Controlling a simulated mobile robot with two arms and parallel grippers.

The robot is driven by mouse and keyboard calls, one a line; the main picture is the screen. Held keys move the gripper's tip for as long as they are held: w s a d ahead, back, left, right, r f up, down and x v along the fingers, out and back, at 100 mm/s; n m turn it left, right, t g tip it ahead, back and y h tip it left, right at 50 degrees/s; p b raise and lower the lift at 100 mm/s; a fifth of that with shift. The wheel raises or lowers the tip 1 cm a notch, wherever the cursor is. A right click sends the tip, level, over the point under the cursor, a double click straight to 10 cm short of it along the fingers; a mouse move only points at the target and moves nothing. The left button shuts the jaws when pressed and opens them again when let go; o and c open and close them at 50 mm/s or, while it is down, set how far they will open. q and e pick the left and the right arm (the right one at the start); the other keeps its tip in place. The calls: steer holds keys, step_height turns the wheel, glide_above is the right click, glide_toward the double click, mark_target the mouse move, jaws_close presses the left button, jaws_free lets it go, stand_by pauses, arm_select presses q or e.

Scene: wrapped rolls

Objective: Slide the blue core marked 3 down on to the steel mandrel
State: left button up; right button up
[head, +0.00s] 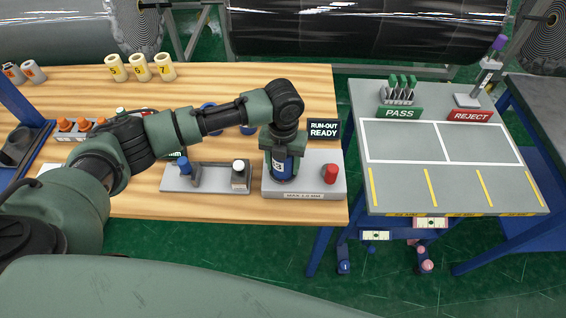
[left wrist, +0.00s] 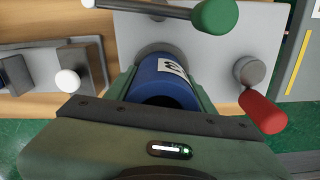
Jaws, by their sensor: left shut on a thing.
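The blue core (head: 284,170) with a white label is upright in my left gripper (head: 282,149), over the grey run-out fixture (head: 306,187). In the left wrist view the blue core (left wrist: 165,80) shows its label 3 and a dark open end, with a gripper finger on each side. A round grey steel piece (left wrist: 154,49) shows just beyond the core, at the fixture. The mandrel's shaft is hidden by the core and gripper, so I cannot tell how far the core is around it. My right gripper is not in view.
A red handle (head: 330,174) stands on the fixture's right. A green-knobbed lever (left wrist: 215,15) crosses above the plate. A grey block with a white knob (head: 238,172) is to the left. Yellow cores (head: 140,67) stand at the back. The PASS/REJECT table (head: 440,180) has free room.

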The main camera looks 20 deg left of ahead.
arm_select(q)
steer(key=o, duration=1.6)
step_height(320, 180, up, 8)
steer(key=shift+f+b, duration=0.1)
steer(key=shift+b, duration=0.95)
